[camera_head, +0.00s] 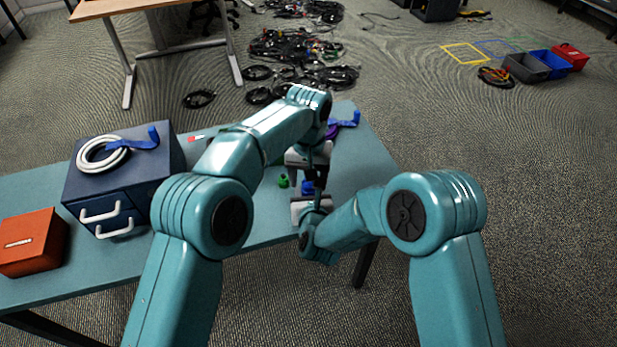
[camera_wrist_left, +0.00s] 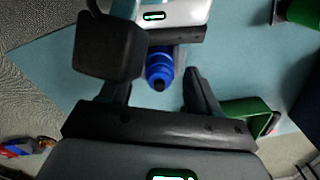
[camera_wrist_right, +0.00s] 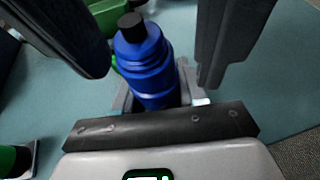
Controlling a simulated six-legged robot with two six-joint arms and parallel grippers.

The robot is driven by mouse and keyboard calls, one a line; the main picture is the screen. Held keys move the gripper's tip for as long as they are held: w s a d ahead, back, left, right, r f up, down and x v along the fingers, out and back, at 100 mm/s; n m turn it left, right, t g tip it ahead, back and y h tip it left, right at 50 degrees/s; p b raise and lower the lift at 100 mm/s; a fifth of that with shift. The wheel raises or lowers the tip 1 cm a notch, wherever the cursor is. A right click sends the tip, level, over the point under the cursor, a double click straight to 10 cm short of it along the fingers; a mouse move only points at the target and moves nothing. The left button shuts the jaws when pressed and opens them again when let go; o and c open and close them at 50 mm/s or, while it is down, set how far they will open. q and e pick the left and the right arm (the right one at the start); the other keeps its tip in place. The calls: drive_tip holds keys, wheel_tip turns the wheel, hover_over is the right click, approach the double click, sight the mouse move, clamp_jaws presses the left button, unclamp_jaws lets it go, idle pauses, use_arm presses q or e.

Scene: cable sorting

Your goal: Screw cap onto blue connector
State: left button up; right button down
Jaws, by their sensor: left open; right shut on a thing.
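The blue connector (camera_head: 307,187) stands between my two grippers in the head view. In the right wrist view it is a ribbed blue cylinder (camera_wrist_right: 148,70) with a black tip; I cannot tell whether this tip is a cap. My right gripper (camera_wrist_right: 155,90) is shut on its lower part. My left gripper (camera_head: 312,176) is open, facing the connector from the opposite side. Its fingers show large and dark at the top of the right wrist view, one on either side of the connector. In the left wrist view the connector (camera_wrist_left: 160,68) lies between the open fingers, apart from both.
A green piece (camera_head: 283,181) stands on the teal table (camera_head: 352,165) left of the grippers. A dark blue drawer box (camera_head: 125,180) holds a white cable coil (camera_head: 103,155). An orange box (camera_head: 32,243) is at far left. A purple item (camera_head: 332,131) lies behind my left wrist.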

use_arm(q)
wheel_tip(320, 180, up, 8)
drive_tip(key=shift+f, duration=0.25)
use_arm(e)
drive_tip(key=c, duration=0.5)
unclamp_jaws()
drive_tip(key=shift+c, duration=0.2)
use_arm(q)
drive_tip(key=shift+f+b, duration=0.75)
use_arm(e)
drive_tip(key=v, duration=1.6)
drive_tip(key=shift+s, duration=0.15)
